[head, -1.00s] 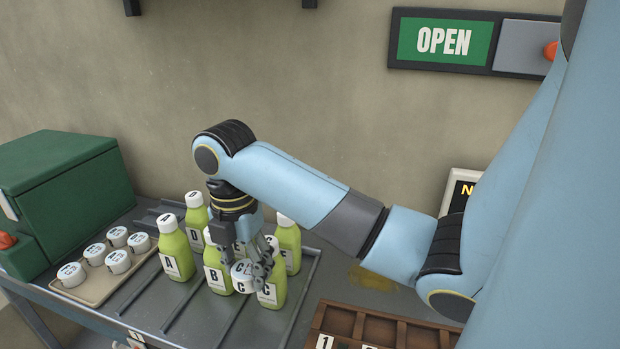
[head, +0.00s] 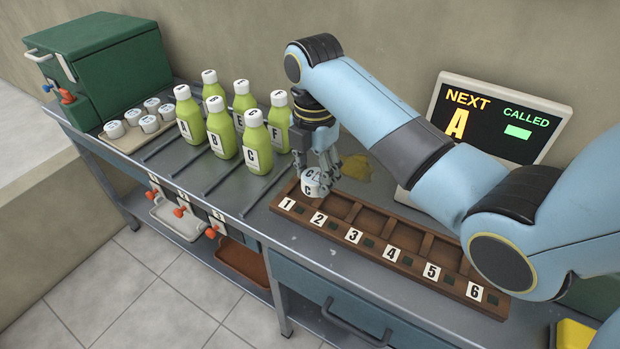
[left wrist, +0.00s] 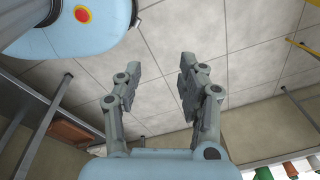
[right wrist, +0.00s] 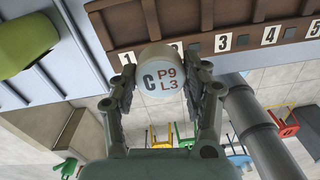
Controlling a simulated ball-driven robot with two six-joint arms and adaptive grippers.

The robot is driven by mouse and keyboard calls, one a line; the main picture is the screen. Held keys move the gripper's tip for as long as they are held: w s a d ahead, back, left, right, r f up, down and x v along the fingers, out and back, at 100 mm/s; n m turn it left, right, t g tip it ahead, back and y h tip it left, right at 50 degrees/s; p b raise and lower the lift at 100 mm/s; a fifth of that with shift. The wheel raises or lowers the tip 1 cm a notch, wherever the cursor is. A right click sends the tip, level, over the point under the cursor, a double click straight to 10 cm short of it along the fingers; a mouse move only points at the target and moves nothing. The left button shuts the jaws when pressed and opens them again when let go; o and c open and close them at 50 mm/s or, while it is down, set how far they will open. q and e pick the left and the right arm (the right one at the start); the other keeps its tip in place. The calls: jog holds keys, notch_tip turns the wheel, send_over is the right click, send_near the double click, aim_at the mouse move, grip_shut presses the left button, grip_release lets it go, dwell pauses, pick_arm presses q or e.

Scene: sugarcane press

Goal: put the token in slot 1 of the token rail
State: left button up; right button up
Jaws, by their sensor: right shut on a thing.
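The token (head: 315,183) is a white round piece marked C; in the right wrist view (right wrist: 160,72) it also reads P9 L3. My right gripper (head: 322,178) is shut on it and holds it over the left end of the token rail, close to slot 1. Whether the token touches the rail cannot be told. The token rail (head: 392,253) is a brown wooden rack with compartments numbered 1 to 6 along its front. My left gripper (left wrist: 158,85) shows in the left wrist view, open and empty, over the tiled floor.
Lettered green bottles (head: 222,130) stand left of the rail. A tray (head: 122,141) of white tokens sits beside the green box (head: 105,65). A screen (head: 497,118) behind the rail reads NEXT A. The counter's front edge (head: 240,212) runs before the rail.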

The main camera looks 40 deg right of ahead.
jog(key=w+f, duration=0.1)
jog(key=w+d+f, duration=0.1)
jog(key=w, duration=0.1)
jog(key=w+f, duration=0.1)
jog(key=w, duration=0.1)
jog(key=shift+d+f+b, duration=0.15)
jog(key=shift+d+b, duration=0.1)
jog(key=shift+b, duration=0.15)
pick_arm(q)
jog(key=shift+s+d+f, duration=0.15)
jog(key=shift+s+f, duration=0.55)
jog(key=shift+f, duration=0.1)
pick_arm(e)
jog(key=shift+w+f, duration=0.1)
jog(key=shift+f, duration=1.9)
jog(key=shift+f, duration=0.1)
jog(key=o, duration=1.1)
pick_arm(q)
jog(key=shift+w, duration=0.1)
jog(key=shift+r, duration=0.45)
pick_arm(e)
notch_tip(320, 180, up, 12)
jog(key=shift+w+r, duration=0.1)
